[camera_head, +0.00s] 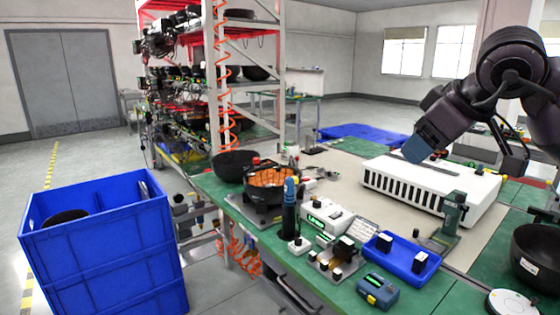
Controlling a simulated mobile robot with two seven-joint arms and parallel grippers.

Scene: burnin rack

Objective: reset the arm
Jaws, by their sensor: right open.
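My right arm comes in from the upper right. The blue-grey end at my right gripper (428,143) hangs above the back of a white slotted box (430,187) on the bench. Nothing shows held in it, and the gap between its fingers is hard to make out. My left gripper is not in the picture.
The green-topped bench (345,292) carries a blue tray (402,258), a green stand (452,215), black bowls (235,163) and small devices. A blue crate (105,255) stands on the floor at left. A red-framed rack (215,70) rises behind. Floor at far left is clear.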

